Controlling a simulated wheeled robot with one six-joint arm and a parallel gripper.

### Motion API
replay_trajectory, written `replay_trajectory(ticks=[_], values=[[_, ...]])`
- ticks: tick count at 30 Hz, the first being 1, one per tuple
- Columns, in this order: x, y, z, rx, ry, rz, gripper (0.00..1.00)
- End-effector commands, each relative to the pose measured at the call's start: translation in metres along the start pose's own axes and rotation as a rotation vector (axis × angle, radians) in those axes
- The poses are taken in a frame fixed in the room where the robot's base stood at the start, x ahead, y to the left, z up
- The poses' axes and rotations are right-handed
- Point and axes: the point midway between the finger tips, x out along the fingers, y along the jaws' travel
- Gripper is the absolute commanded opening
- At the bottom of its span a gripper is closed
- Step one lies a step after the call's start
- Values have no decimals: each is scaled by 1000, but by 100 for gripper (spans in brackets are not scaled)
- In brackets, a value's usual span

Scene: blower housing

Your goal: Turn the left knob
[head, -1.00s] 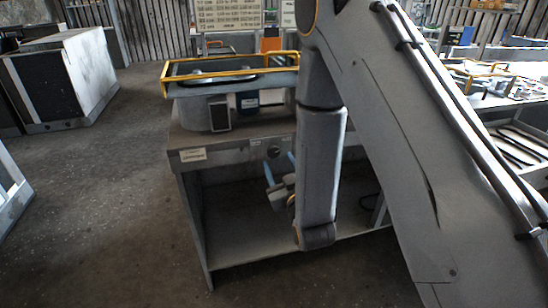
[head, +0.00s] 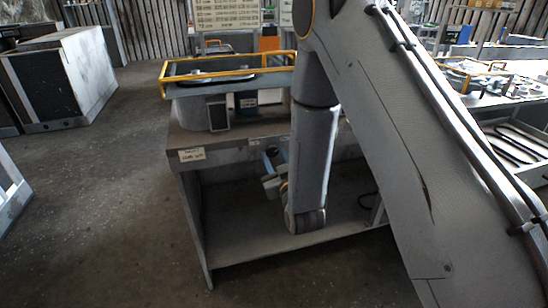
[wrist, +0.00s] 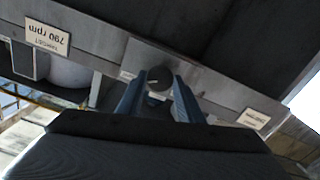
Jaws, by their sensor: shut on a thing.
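The left knob (wrist: 159,78) is a dark round knob with a small pale mark on its face. It sits on the grey front panel of the blower housing (head: 232,153). In the wrist view, which looks at the panel upside down, the knob is between the blue fingers of my gripper (wrist: 157,90). The fingers are shut on it from both sides. In the head view my gripper (head: 275,158) reaches the panel below the yellow-railed top. The knob is mostly hidden there by the fingers, and my arm covers the panel to the right.
A white label (head: 191,155) is on the panel's left end. A plate reading "TARGET 790 rpm" (wrist: 48,36) shows upside down in the wrist view. Below the panel is an open shelf space (head: 235,215). Open floor (head: 110,200) lies left of the bench.

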Motion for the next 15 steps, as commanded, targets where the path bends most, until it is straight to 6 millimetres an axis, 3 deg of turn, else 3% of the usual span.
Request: replay_trajectory(ticks=[8,15], values=[[-1,-1,0,62,2,-7,11],[-1,-1,0,225,1,-7,11]])
